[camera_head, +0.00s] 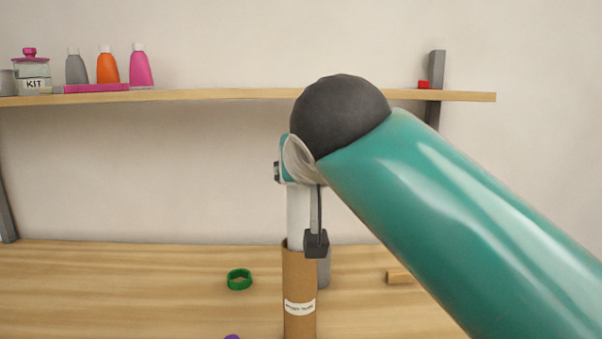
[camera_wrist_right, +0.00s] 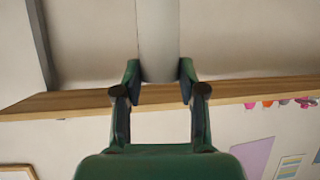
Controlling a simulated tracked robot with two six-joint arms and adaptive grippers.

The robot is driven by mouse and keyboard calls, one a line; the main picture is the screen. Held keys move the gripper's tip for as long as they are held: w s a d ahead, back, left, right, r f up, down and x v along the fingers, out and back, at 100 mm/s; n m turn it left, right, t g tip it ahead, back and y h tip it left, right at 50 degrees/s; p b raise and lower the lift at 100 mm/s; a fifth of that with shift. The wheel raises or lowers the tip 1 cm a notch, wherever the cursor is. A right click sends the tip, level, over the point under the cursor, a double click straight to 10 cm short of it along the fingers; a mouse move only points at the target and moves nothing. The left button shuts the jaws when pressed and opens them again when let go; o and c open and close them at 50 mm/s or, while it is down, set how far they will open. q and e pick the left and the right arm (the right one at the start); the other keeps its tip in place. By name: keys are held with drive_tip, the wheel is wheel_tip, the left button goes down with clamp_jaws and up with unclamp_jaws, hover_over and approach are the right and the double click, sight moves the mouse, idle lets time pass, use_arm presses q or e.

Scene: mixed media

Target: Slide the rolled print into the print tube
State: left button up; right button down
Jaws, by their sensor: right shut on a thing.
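The rolled print (camera_head: 298,215) is a white upright cylinder in the head view. My right gripper (camera_head: 290,172) is shut on its upper part. The right wrist view also shows the pale roll (camera_wrist_right: 158,35) between the two fingers of my right gripper (camera_wrist_right: 160,72). The print tube (camera_head: 299,275) is brown with a white label and stands upright on the table, directly below the roll. The roll's lower end meets the tube's mouth and seems to sit within the rim; how deep is hidden. My left gripper is in neither view.
A dark block (camera_head: 316,243) and a grey cylinder (camera_head: 323,270) show beside the tube. A green ring (camera_head: 239,279) lies left and a wooden block (camera_head: 398,277) right on the table. A shelf (camera_head: 200,96) with bottles spans the wall behind. My teal arm hides the right side.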

sight(301, 238)
drive_tip(key=shift+f+b, duration=4.85)
drive_tip(key=shift+f, duration=0.45)
drive_tip(key=shift+r, duration=0.1)
drive_tip(key=shift+r+p, duration=0.6)
drive_tip(key=shift+p, duration=0.15)
drive_tip(key=shift+f+b, duration=0.5)
drive_tip(key=shift+f, duration=0.15)
idle(0.4)
